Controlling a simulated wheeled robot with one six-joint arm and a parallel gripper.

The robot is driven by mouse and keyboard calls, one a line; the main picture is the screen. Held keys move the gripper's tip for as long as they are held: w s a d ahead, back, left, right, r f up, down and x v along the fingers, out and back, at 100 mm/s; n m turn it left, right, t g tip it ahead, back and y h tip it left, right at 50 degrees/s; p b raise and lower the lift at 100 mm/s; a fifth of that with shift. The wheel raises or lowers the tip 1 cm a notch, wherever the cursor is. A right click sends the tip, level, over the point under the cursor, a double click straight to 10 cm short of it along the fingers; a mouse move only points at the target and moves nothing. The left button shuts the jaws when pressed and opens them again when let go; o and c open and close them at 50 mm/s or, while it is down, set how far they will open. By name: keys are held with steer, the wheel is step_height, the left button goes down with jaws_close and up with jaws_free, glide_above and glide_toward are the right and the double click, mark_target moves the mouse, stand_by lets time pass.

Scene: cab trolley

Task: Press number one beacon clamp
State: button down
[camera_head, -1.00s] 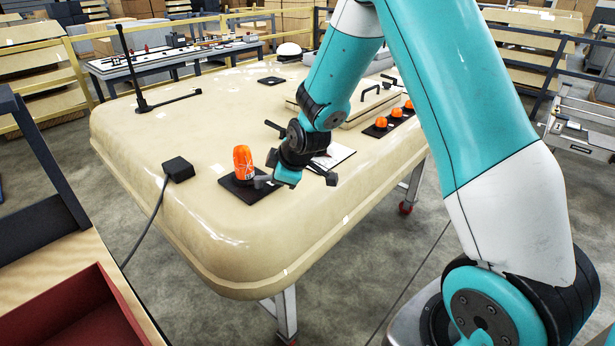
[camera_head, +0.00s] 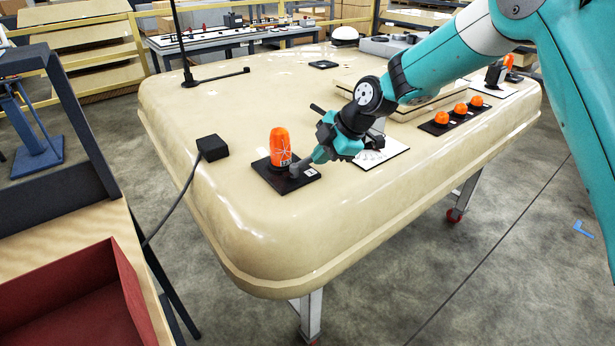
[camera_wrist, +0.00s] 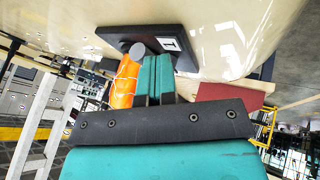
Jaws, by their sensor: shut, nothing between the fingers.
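The number one beacon (camera_head: 280,147) is orange and stands upright on a black base plate (camera_head: 268,178) near the front left of the cream cab roof. A white label marked 1 (camera_head: 311,172) lies on the plate and also shows in the wrist view (camera_wrist: 168,43). The clamp (camera_head: 299,167) is a small grey part beside the beacon; its round grey end (camera_wrist: 138,50) shows in the wrist view. My gripper (camera_head: 321,155) is shut and empty, its teal fingers (camera_wrist: 155,72) right by the clamp. I cannot tell whether they touch.
A black box with a cable (camera_head: 212,147) sits left of the beacon. A white sheet (camera_head: 381,152) lies right of it, near a raised hatch. Several smaller orange beacons (camera_head: 460,109) stand further right. A red bin (camera_head: 75,300) is at lower left.

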steer(key=shift+w, duration=0.15)
stand_by(0.5)
steer(key=shift+d, duration=0.1)
steer(key=s, duration=0.1)
steer(key=s+d+b, duration=0.1)
steer(key=s, duration=0.1)
steer(key=shift+s+d+r+b, duration=0.2)
steer(key=shift+d+r+b, duration=0.05)
steer(key=shift+b, duration=0.05)
steer(key=b+v, duration=0.1)
steer(key=v, duration=0.9)
steer(key=shift+w+d+r, duration=0.15)
steer(key=shift+d, duration=0.1)
